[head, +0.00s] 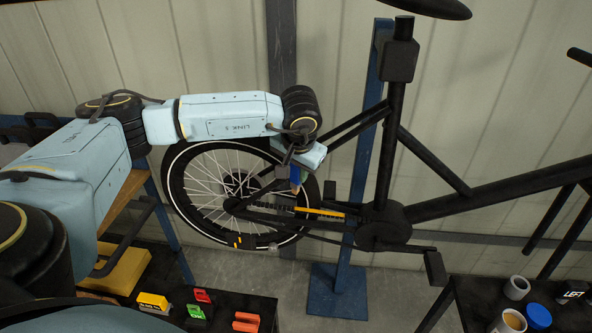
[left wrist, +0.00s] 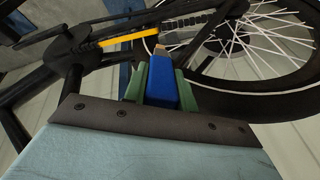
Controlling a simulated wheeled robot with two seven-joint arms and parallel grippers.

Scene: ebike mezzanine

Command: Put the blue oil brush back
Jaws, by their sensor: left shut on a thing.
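The blue oil brush (head: 295,176) is in my left gripper (head: 290,172), below the wrist and in front of the bike's rear wheel. In the left wrist view, the blue handle (left wrist: 161,86) sits between the green fingers of my left gripper (left wrist: 161,90). Its tan and grey tip points away from the gripper, toward the chain area. The black chain with a yellow stretch (head: 320,212) runs from the rear hub to the crank, just below the brush. I cannot tell whether the tip touches it. My right gripper is out of view.
The black bike frame (head: 384,150) hangs on a blue stand (head: 340,285). A dark bench at lower left holds a yellow item (head: 152,302), green and red items (head: 200,303) and an orange item (head: 246,321).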

